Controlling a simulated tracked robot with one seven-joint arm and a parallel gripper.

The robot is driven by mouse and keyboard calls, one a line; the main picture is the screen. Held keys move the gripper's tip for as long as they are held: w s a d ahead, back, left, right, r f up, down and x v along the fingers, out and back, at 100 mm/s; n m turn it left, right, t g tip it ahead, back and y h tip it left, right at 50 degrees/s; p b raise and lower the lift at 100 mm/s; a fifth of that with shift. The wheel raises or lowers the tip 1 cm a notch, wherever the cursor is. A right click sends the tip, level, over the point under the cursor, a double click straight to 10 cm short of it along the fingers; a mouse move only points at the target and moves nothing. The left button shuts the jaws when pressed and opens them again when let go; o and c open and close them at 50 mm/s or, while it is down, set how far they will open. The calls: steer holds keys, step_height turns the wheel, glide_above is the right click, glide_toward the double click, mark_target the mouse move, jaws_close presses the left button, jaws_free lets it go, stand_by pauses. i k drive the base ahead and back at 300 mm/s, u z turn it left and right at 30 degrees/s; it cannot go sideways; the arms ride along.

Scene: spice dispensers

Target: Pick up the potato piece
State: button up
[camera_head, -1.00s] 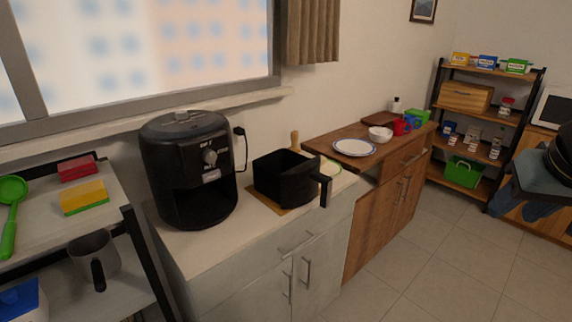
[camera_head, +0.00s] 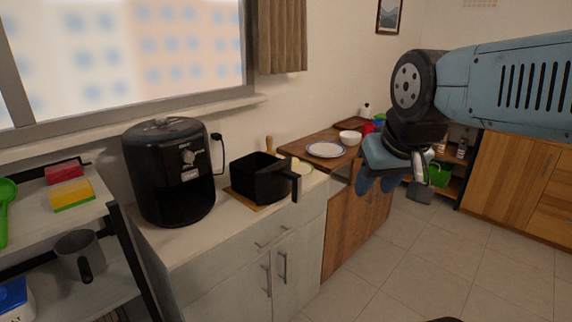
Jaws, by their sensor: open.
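I cannot make out a potato piece for certain. A small pale yellowish shape (camera_head: 295,162) shows behind the black air fryer basket (camera_head: 262,182), partly hidden by it, and it is too small to identify. The basket stands on a brown board on the pale counter, its handle toward the right front. Its inside bottom is hidden. My gripper (camera_head: 377,184) is open, seems empty, and hangs at the right in front of the wooden cabinet, clear of the basket and the pale shape.
The black air fryer (camera_head: 168,175) stands left of the basket with its front bay empty. A plate (camera_head: 325,150) and a white bowl (camera_head: 350,138) sit on the wooden cabinet. A shelf rack (camera_head: 60,210) with sponges and a mug is at left. The floor (camera_head: 420,270) is clear.

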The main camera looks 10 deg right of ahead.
mark_target(295, 161)
steer(key=u, duration=0.1)
steer(key=i, duration=1)
steer(key=z, duration=0.1)
